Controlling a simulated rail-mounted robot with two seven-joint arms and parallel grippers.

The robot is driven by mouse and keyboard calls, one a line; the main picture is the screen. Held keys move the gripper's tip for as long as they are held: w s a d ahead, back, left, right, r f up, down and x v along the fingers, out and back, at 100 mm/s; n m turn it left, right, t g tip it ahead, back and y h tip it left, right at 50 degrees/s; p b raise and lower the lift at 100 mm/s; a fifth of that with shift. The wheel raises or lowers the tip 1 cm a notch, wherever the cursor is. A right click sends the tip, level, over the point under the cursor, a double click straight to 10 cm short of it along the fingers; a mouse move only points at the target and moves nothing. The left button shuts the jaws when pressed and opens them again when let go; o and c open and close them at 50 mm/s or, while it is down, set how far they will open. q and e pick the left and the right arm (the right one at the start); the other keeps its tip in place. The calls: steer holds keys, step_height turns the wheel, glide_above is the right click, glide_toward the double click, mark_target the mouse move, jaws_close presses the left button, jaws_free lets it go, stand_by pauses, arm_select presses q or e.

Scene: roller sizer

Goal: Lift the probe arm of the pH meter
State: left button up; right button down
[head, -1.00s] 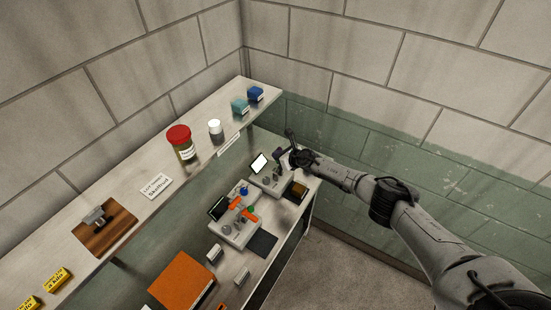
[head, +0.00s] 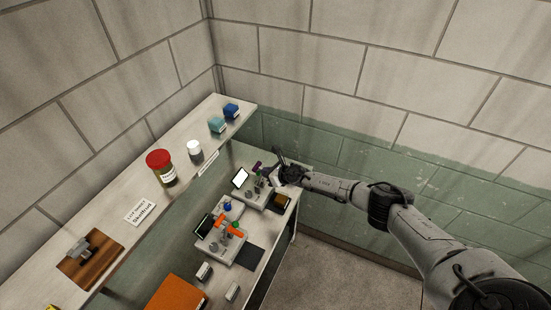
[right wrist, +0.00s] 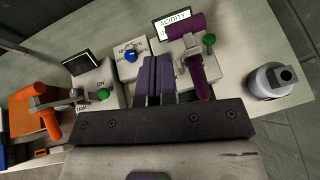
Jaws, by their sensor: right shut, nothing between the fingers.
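The pH meter is the device with a lit screen (right wrist: 178,22) reading ACIDITY, at the far end of the lower bench; its screen also shows white in the head view (head: 240,178). Its purple probe arm (right wrist: 190,66) has a thick purple top and a purple lower end, with a green knob beside it. Purple also shows in the head view (head: 258,166). My right gripper (right wrist: 155,72) is shut and empty, just left of the purple arm in the wrist view. In the head view my right gripper (head: 272,174) is beside the meter. My left gripper is not in view.
A second device with an orange arm (head: 230,230) and dark screen stands nearer on the bench. A grey round container (right wrist: 268,82) stands right of the meter in the wrist view. The upper shelf holds a red-lidded jar (head: 161,168), bottles and boxes.

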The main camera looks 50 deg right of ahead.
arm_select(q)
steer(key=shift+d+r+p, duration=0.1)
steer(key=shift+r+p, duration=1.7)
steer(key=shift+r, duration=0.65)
arm_select(e)
steer(key=s+r, duration=0.3)
steer(key=r, duration=0.5)
steer(key=shift+s, duration=0.25)
steer(key=shift+s+r, duration=0.1)
steer(key=shift+r, duration=0.05)
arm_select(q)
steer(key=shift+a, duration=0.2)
